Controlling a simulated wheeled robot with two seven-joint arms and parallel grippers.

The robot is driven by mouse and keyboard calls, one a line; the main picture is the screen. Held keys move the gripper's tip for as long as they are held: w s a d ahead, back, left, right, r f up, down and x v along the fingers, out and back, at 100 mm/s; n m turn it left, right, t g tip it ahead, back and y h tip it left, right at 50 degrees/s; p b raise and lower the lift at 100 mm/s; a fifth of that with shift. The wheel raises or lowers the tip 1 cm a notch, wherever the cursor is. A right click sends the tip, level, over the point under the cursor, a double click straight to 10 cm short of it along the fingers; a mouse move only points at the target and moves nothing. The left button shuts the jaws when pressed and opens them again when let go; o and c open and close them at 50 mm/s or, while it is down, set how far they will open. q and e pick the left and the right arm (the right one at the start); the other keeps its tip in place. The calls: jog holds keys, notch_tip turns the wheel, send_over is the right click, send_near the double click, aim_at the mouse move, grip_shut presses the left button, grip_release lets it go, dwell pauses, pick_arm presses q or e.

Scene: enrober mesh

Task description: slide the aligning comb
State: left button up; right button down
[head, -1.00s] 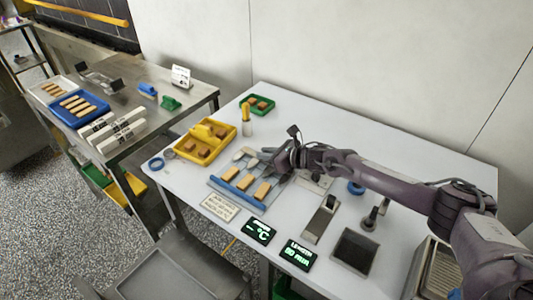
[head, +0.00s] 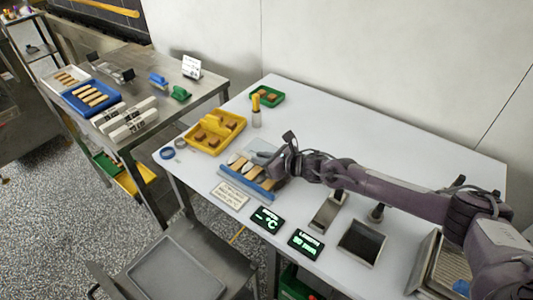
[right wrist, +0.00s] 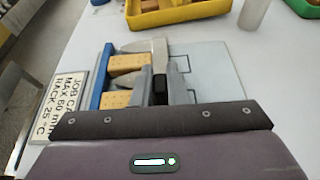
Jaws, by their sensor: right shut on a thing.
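The aligning comb is grey and shows best in the right wrist view (right wrist: 160,55). Its fingers reach left beside tan bars (right wrist: 130,63), toward a blue rail (right wrist: 103,75). My right gripper (head: 277,170) is shut on the comb, around what looks like its black grip (right wrist: 160,90); the fingertips are partly hidden. In the head view, several tan bars (head: 252,172) lie side by side on the grey board, their near ends at or close to the blue rail (head: 245,184). I cannot tell whether they touch it. My left gripper is out of view.
A yellow tray (head: 237,121) of brown pieces stands behind the board, with a green tray (head: 279,97) farther back. A job card (head: 229,195) and two dark displays (head: 267,219) lie in front. The back right of the white table is clear.

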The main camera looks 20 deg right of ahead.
jog(key=shift+s+a+f, duration=0.15)
jog(key=shift+s+a, duration=0.05)
jog(key=shift+a, duration=0.05)
jog(key=c, duration=1.4)
grip_release()
jog(key=shift+a, duration=0.1)
jog(key=shift+c, duration=0.2)
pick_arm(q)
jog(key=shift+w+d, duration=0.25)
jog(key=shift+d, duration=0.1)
pick_arm(e)
jog(key=shift+s+d+r, duration=0.25)
jog(key=shift+s+d, duration=0.05)
jog(key=shift+d, duration=0.2)
jog(key=b+v, duration=0.1)
jog(key=v, duration=0.5)
jog(key=shift+b, duration=0.35)
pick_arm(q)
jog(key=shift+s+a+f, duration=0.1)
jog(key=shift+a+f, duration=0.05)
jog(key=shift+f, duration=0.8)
pick_arm(e)
jog(key=shift+s+d+r, duration=0.1)
jog(key=shift+s+r, duration=0.15)
jog(key=shift+s, duration=0.1)
